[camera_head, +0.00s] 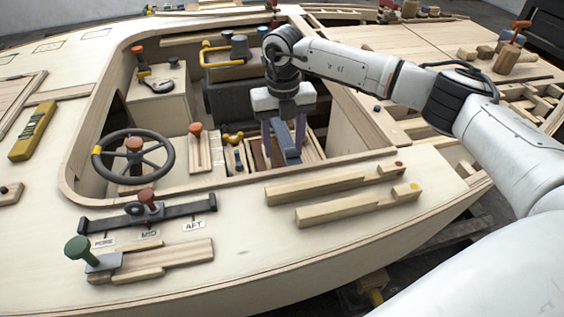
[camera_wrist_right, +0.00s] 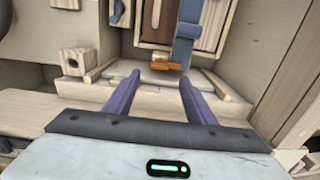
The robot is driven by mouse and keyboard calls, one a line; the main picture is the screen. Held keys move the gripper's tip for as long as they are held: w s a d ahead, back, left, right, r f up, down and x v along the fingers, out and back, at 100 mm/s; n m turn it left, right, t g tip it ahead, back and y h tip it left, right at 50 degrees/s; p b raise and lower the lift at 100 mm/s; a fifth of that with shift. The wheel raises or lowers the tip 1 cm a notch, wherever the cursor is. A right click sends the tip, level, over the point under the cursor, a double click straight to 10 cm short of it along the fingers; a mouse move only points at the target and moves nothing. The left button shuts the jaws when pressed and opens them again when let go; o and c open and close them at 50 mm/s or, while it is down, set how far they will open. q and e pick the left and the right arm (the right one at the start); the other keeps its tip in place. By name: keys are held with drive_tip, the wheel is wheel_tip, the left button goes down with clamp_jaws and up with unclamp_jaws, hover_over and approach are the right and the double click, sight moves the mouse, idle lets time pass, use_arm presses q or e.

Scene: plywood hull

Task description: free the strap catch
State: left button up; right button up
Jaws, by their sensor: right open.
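A blue strap (camera_head: 287,145) runs down inside the open cockpit, over a wood-framed panel. In the right wrist view the strap (camera_wrist_right: 185,40) comes down from the top edge and ends near a small orange piece (camera_wrist_right: 165,66), which may be the catch. My right gripper (camera_head: 284,150) points down into the cockpit, in front of the strap. Its two purple fingers are apart with nothing between them. In the right wrist view the gripper (camera_wrist_right: 159,80) has the orange piece just beyond its fingertips, apart from them. The orange piece is hidden in the head view. My left gripper is out of view.
A steering wheel (camera_head: 133,156) and an orange-topped lever (camera_head: 196,145) stand left of the gripper. The cockpit's raised wooden rim surrounds it. Wooden bars (camera_head: 345,190) lie on the front deck. A block with a hole (camera_wrist_right: 78,61) stands left of the fingers.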

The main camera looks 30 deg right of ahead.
wheel_tip(320, 180, down, 7)
drive_tip(key=shift+f, duration=0.2)
drive_tip(key=c, duration=1)
drive_tip(key=shift+c, duration=0.2)
